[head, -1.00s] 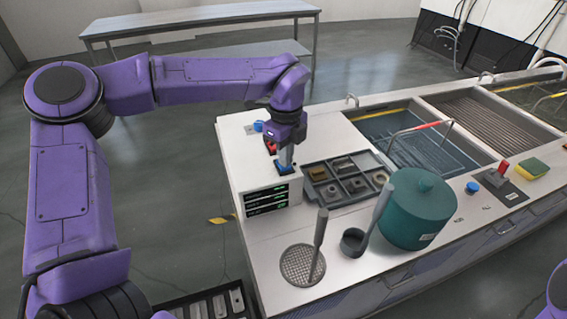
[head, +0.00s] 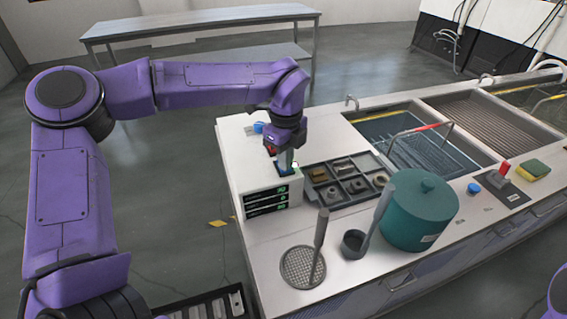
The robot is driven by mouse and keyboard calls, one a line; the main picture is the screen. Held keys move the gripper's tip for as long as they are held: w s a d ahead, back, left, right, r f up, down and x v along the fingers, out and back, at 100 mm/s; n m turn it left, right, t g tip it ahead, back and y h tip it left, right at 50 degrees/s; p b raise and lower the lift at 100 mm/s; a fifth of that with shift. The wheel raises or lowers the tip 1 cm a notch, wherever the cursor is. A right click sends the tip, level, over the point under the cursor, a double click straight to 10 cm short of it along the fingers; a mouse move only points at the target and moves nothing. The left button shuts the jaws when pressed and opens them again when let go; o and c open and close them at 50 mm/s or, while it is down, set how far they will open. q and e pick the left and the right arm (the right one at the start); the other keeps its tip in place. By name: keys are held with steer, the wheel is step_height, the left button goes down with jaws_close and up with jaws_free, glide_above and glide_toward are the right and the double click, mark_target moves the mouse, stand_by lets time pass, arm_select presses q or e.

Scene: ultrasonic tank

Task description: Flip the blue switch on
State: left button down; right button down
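The blue switch (head: 283,171) is on the white control box (head: 258,177) at the near left end of the counter, mostly hidden behind my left gripper's fingertips. My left gripper (head: 287,163) points down at it; the fingers show as one narrow piece and look shut, with nothing seen between them. The tips look in contact with the switch. A small green light (head: 295,164) glows just right of the fingertips. A red switch (head: 269,150) sits just behind, partly covered by the gripper. My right gripper is out of view.
A blue knob (head: 258,127) is farther back on the box. A grey parts tray (head: 310,186) is close on the right. A teal pot (head: 418,215), a ladle (head: 355,243) and a mesh skimmer (head: 298,272) stand nearer. Tank basins (head: 410,140) lie beyond.

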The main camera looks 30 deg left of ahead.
arm_select(q)
steer(key=shift+r+p, duration=2.05)
steer(key=shift+r, duration=1.3)
steer(key=shift+w, duration=0.1)
